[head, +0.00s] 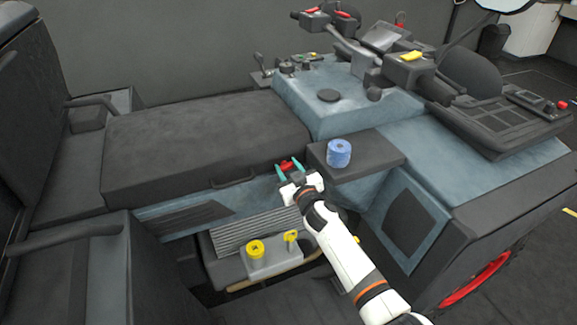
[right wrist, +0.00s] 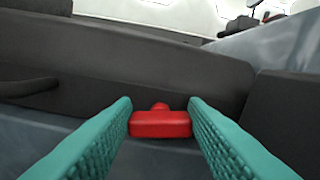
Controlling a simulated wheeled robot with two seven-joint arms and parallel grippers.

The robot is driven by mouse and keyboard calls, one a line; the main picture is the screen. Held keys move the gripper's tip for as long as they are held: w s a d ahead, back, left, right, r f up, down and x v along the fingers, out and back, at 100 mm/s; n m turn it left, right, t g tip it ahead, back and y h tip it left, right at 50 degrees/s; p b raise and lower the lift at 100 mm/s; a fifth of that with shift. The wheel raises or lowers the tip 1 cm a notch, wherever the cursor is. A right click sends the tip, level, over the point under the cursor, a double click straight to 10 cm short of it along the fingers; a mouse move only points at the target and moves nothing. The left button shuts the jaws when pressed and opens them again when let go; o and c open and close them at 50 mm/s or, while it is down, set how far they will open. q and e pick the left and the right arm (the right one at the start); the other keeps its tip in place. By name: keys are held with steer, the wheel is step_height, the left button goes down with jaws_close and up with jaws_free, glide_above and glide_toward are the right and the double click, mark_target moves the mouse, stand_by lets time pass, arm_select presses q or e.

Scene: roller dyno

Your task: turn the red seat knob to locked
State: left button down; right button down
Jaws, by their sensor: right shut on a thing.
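The red seat knob (head: 287,165) is on the side of the blue-grey body, just below the front edge of the black seat (head: 205,140). In the right wrist view the knob (right wrist: 160,123) has a wide crossbar lying level, between the two green fingers. My right gripper (head: 288,168) is at the knob, with one finger on each side of it, shut on the crossbar's ends. The fingertips hide the ends of the bar. No lock marking can be read. My left gripper is not in view.
A blue ribbed roll (head: 339,152) stands on a black side shelf (head: 375,152) right of my gripper. Below are a yellow round knob (head: 255,248) and a yellow key-shaped handle (head: 291,237) on a grey box. A dark seat handle (head: 233,180) is left of the knob.

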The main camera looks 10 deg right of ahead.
steer(key=n, duration=0.2)
steer(key=shift+f+n+b, duration=0.1)
steer(key=shift+n+b, duration=0.2)
steer(key=shift+n, duration=0.1)
steer(key=shift+a+n, duration=0.1)
steer(key=shift+n, duration=1.3)
steer(key=c, duration=0.8)
jaws_free()
steer(key=shift+c, duration=0.2)
